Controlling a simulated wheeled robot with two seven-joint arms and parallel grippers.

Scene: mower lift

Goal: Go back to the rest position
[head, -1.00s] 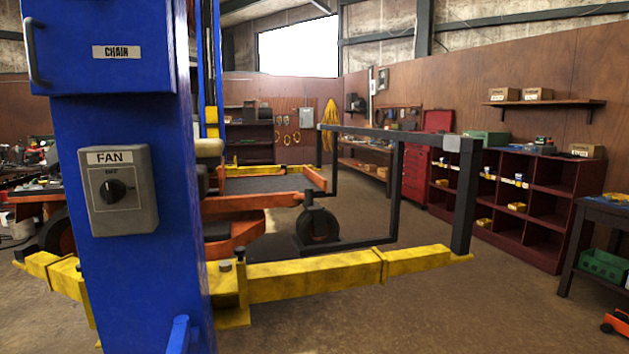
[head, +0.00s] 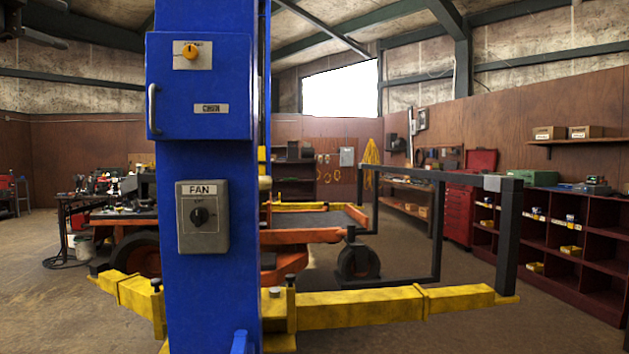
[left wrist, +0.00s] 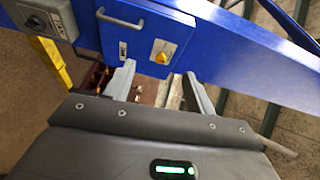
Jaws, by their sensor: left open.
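My left gripper (head: 40,36) shows only as a dark part at the upper left edge of the head view, apart from the blue lift post (head: 205,290). In the left wrist view my left gripper (left wrist: 160,88) has its two grey fingers spread, with nothing between them. The blue control box (head: 200,120) with an orange knob (head: 190,51) and a handle is on the post. It also shows beyond the fingers in the left wrist view (left wrist: 145,38). The grey FAN switch box (head: 202,235) is below it. My right gripper is not in view.
Yellow lift arms (head: 360,305) reach out low from the post, with a black frame (head: 507,235) at the right. An orange mower (head: 290,262) stands behind the post. A red shelf unit (head: 560,235) lines the right wall. Floor at the left (head: 35,285) is clear.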

